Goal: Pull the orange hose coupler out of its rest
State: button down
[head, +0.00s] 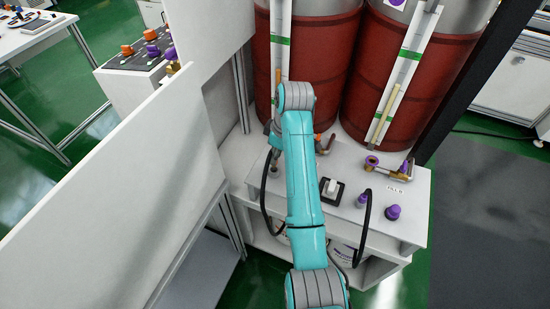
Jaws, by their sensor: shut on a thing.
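My gripper (273,154) points down at the left of the white bench, partly hidden by my teal arm. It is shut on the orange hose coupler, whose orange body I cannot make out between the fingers. A black hose (264,190) runs from the gripper and loops down past the bench's front edge. A small grey round rest (275,171) shows just below the fingers. I cannot tell whether the coupler is still seated in it.
Two red-brown drums (400,75) with sight gauges stand behind the bench (410,230). An orange-ended pipe fitting (325,143) is beside my arm. A purple coupler (362,200), purple cap (393,212), brass valve (378,167) and white switch (331,188) are to the right. A white panel (130,190) stands left.

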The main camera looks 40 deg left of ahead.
jog(key=shift+r, duration=1.3)
